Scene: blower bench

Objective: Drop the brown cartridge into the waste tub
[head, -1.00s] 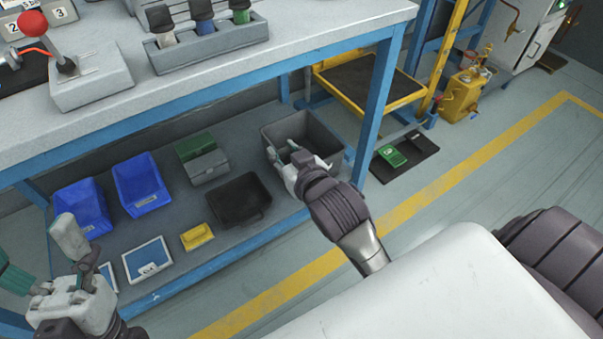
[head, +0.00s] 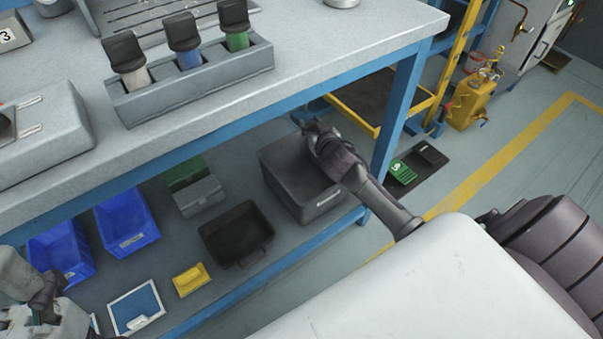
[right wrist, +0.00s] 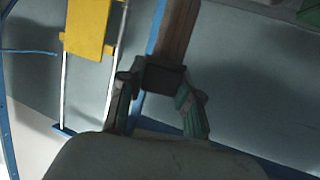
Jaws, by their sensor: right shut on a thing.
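The brown cartridge (right wrist: 178,30) shows in the right wrist view, with a dark end between the fingertips. My right gripper (right wrist: 160,85) is shut on it. In the head view my right gripper (head: 312,128) is at the upper right corner of the grey tub, and the cartridge cannot be made out there. This grey tub (head: 315,202), likely the waste tub, stands on the lower shelf with a small pale label on its front. My left gripper (head: 40,295) is partly cut off at the lower left; its jaw opening is unclear.
A black tray (head: 238,235), a grey box (head: 198,195), blue bins (head: 127,222) and a yellow item (head: 191,280) share the lower shelf. The bench top (head: 300,45) overhangs the shelf. A blue leg (head: 400,105) stands right of the tub.

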